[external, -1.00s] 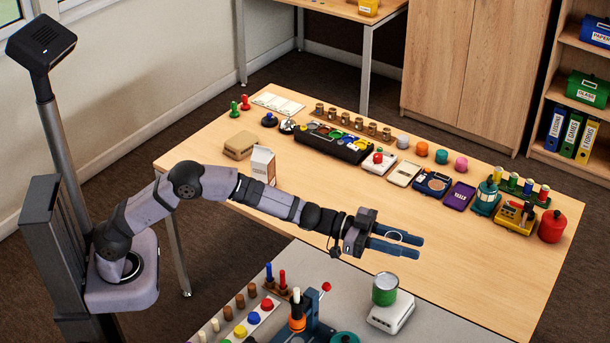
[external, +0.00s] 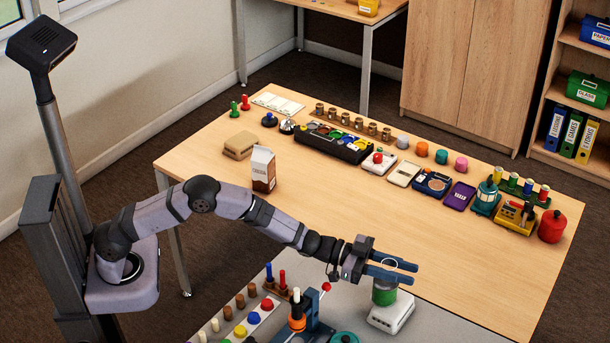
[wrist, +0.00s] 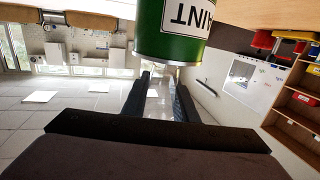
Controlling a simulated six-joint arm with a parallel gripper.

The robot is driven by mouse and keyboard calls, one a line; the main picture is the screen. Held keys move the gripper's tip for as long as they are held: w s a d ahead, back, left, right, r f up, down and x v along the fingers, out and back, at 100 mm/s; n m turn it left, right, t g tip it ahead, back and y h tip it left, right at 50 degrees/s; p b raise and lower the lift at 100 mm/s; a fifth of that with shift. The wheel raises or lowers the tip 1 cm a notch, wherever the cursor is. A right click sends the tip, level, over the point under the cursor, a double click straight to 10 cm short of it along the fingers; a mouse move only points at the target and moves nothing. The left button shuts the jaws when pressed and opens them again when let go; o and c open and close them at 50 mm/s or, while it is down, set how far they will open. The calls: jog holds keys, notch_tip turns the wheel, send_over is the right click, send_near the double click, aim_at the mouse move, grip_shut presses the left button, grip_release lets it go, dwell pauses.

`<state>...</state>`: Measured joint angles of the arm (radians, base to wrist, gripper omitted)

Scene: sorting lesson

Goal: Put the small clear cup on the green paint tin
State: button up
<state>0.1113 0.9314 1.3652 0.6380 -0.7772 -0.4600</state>
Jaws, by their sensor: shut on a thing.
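The green paint tin (external: 383,295) stands upright on a white boxy device (external: 391,315). In the wrist view its label reads PAINT upside down and the tin (wrist: 170,47) fills the top middle. My gripper (external: 413,273) is level, with its two blue fingers just above the tin's top. It is shut on the small clear cup (external: 390,263), whose pale rim shows between the fingers. In the wrist view the cup is faint between the dark fingers (wrist: 161,92), right by the tin's end. I cannot tell whether the cup touches the tin.
A wooden table (external: 330,195) lies behind my arm, its middle clear. A brown-and-white carton (external: 262,170) stands on its near left part. Along the far side are a paint tray (external: 333,142), lantern (external: 487,196) and red can (external: 552,226). Coloured pegs and a blue device (external: 310,320) stand in front.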

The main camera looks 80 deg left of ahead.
jog(key=shift+f, duration=0.2)
jog(key=shift+f, duration=0.15)
jog(key=o, duration=1)
jog(key=b+v, duration=0.1)
jog(key=v, duration=1.1)
jog(key=shift+r, duration=0.25)
